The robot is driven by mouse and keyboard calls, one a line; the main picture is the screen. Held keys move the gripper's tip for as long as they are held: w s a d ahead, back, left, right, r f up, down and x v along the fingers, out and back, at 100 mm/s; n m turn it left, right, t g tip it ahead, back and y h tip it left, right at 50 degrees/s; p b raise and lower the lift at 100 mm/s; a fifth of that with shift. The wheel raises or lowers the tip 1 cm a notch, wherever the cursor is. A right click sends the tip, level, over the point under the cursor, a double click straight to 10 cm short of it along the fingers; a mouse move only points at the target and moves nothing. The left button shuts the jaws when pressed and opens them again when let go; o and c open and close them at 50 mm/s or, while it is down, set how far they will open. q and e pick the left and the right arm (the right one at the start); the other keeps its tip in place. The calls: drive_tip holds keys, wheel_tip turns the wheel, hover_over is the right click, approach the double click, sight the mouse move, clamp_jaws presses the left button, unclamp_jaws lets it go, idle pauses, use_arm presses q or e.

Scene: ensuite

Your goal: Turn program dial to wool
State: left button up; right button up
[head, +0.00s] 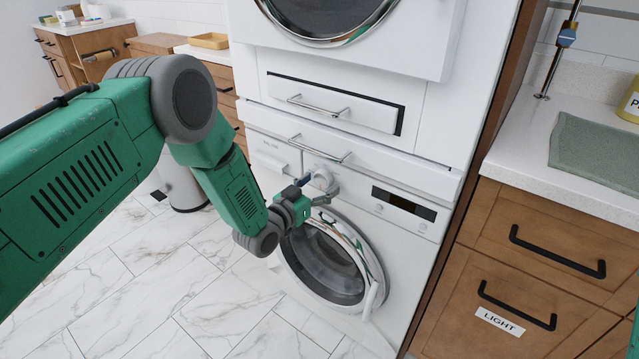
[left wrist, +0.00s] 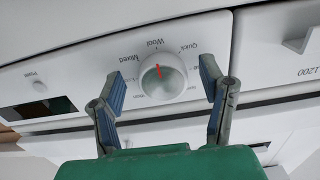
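The program dial (left wrist: 165,79) is a round pale knob with a red mark on the washer's white front. In the left wrist view the print is upside down, and the red mark points up and slightly left, toward the word "Wool"; "Mixed" and "Quick" sit to either side. My left gripper (left wrist: 161,75) is open, with one finger on each side of the dial and visible gaps to it. My right gripper is not in view.
The round washer door (head: 325,262) is below my left gripper. A drawer with a bar handle (head: 318,147) is just above the panel, and a dark display (head: 404,203) is to its right. Wooden cabinets (head: 545,260) stand at the right. A bin (head: 182,185) stands left on marble floor.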

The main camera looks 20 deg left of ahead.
use_arm(q)
drive_tip(key=shift+r, duration=0.2)
drive_tip(key=shift+a, duration=0.1)
drive_tip(key=v, duration=1.1)
drive_tip(key=shift+s+a+f, duration=0.15)
drive_tip(key=shift+s+f, duration=0.05)
drive_tip(key=shift+s, duration=0.15)
